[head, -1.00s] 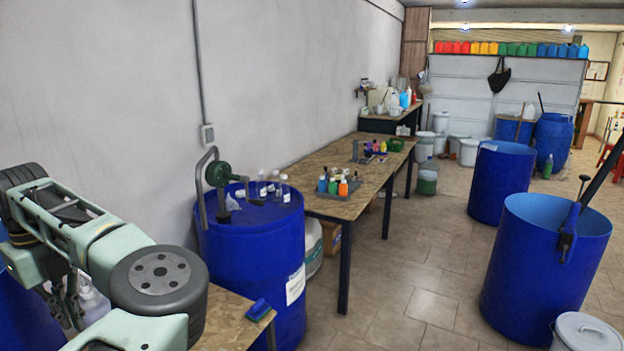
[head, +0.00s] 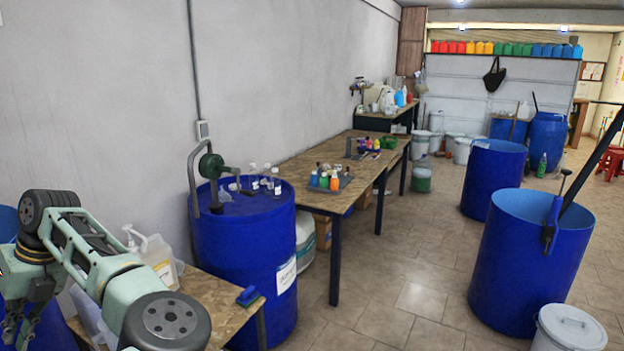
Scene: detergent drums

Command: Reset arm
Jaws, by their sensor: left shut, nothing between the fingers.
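My left arm comes in at the lower left of the head view, pale green with dark round joints. Its gripper (head: 14,332) hangs at the left edge, fingers pointing down, shut with nothing held. It is in front of a blue drum (head: 48,328) at the lower left, which the arm partly hides. I cannot tell whether they touch. My right gripper is not in view.
A blue drum (head: 245,250) with a hand pump stands beyond. Open blue drums (head: 525,265) stand right. The middle floor is clear.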

